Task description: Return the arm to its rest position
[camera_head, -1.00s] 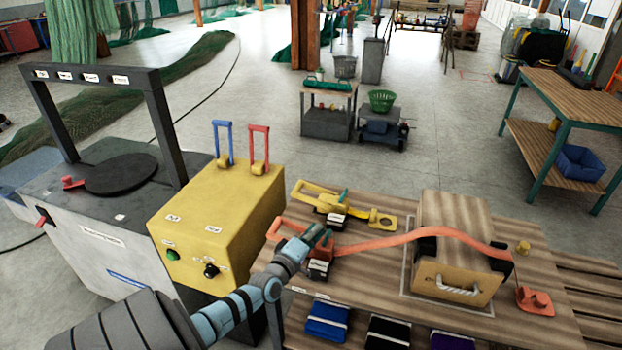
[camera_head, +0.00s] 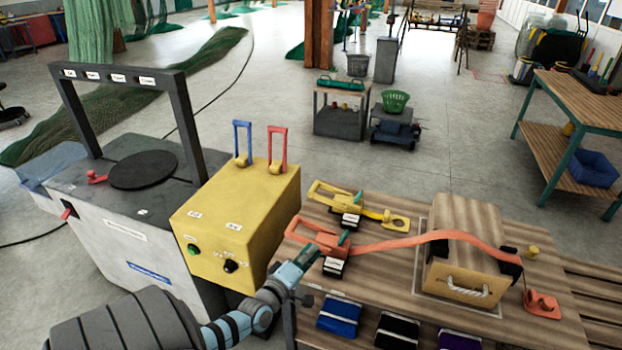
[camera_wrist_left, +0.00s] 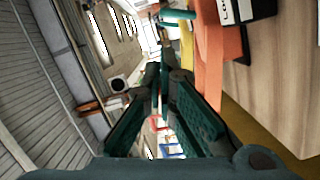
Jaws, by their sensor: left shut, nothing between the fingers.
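My left arm (camera_head: 262,312) comes in from the lower left of the head view. Its left gripper (camera_head: 309,256) is shut and empty, just left of and in front of the orange ratchet (camera_head: 326,238) at the table's left end. In the left wrist view the fingers (camera_wrist_left: 160,80) meet at their tips, with nothing seen between them. An orange piece (camera_wrist_left: 213,60) shows close to the right of the fingers there. My right gripper is not in view.
The wooden table (camera_head: 395,262) holds a wooden box (camera_head: 462,228) with an orange strap (camera_head: 410,242) over it, and a yellow ratchet (camera_head: 345,197). A yellow control box (camera_head: 235,215) with levers stands left of the gripper, beside a grey machine (camera_head: 130,235).

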